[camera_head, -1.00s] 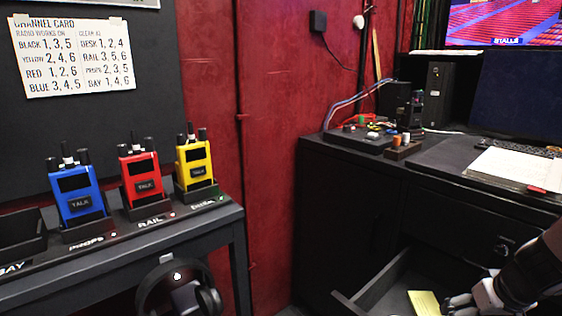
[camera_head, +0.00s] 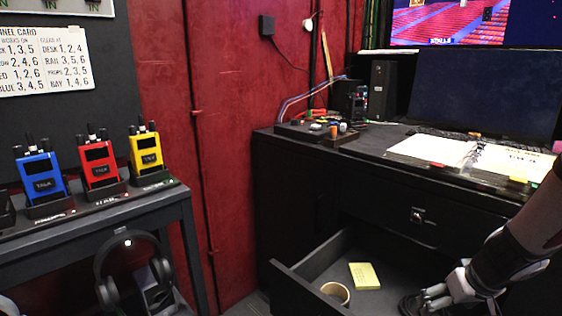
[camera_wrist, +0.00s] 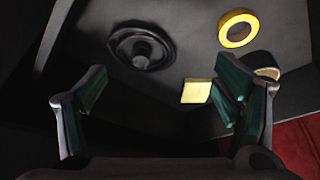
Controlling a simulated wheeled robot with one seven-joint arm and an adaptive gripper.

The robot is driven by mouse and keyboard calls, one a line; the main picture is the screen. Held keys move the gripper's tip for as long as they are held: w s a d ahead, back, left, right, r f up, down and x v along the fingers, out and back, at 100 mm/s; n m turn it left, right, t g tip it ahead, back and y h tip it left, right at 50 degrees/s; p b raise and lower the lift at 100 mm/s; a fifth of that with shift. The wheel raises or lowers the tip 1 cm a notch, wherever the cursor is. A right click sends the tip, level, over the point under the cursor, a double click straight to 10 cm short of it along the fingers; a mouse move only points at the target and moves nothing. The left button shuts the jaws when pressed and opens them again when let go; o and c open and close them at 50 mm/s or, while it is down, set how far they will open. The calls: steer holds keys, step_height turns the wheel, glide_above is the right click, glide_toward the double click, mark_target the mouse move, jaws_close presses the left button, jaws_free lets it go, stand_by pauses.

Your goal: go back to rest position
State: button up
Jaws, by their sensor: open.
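My gripper (camera_head: 432,298) is at the lower right of the head view, over the right part of an open drawer (camera_head: 300,290) in the dark desk. In the wrist view my gripper (camera_wrist: 160,88) has its two green-padded fingers spread wide apart, with nothing held between them. A yellow note pad (camera_head: 364,276) and a tape roll (camera_head: 335,292) lie in the drawer. The wrist view shows the pad (camera_wrist: 196,92) near the right finger, a yellow ring-shaped roll (camera_wrist: 238,29) and a dark round object (camera_wrist: 141,46).
The desk top holds a control box (camera_head: 312,130), an open binder (camera_head: 470,155) and a dark monitor (camera_head: 485,95). At left, blue (camera_head: 40,178), red (camera_head: 98,165) and yellow (camera_head: 146,152) radios stand on a shelf, with headphones (camera_head: 130,262) below. A red wall (camera_head: 225,150) is behind.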

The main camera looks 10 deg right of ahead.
steer(key=s+a+r+n+g+y+b, duration=0.1)
steer(key=s+a+r+b, duration=0.25)
steer(key=a, duration=0.65)
steer(key=s+a+r+n+y+b, duration=0.1)
steer(key=s+a+r+y+b, duration=0.3)
steer(key=a, duration=0.6)
steer(key=s+a+r+m+g+h+b, duration=0.1)
steer(key=s+g+h, duration=0.1)
steer(key=s, duration=0.7)
steer(key=s+a+r+g+h+b, duration=0.1)
steer(key=s+a+h, duration=0.1)
steer(key=s, duration=0.8)
steer(key=w+r+t+p, duration=0.1)
steer(key=w+r+p, duration=0.2)
steer(key=r+p, duration=1.4)
steer(key=shift+w+r+t+p, duration=0.2)
steer(key=shift+r+t+p, duration=0.1)
steer(key=shift+r, duration=0.15)
steer(key=s+r+p, duration=0.1)
steer(key=r+p, duration=0.5)
steer(key=s+r+t+p, duration=0.1)
steer(key=r+p, duration=0.5)
steer(key=r, duration=0.1)
steer(key=r+t+p, duration=0.1)
steer(key=r+p, duration=0.5)
steer(key=r, duration=0.1)
steer(key=shift+s+d+p, duration=0.1)
steer(key=shift+s+p, duration=0.3)
steer(key=shift+c, duration=0.3)
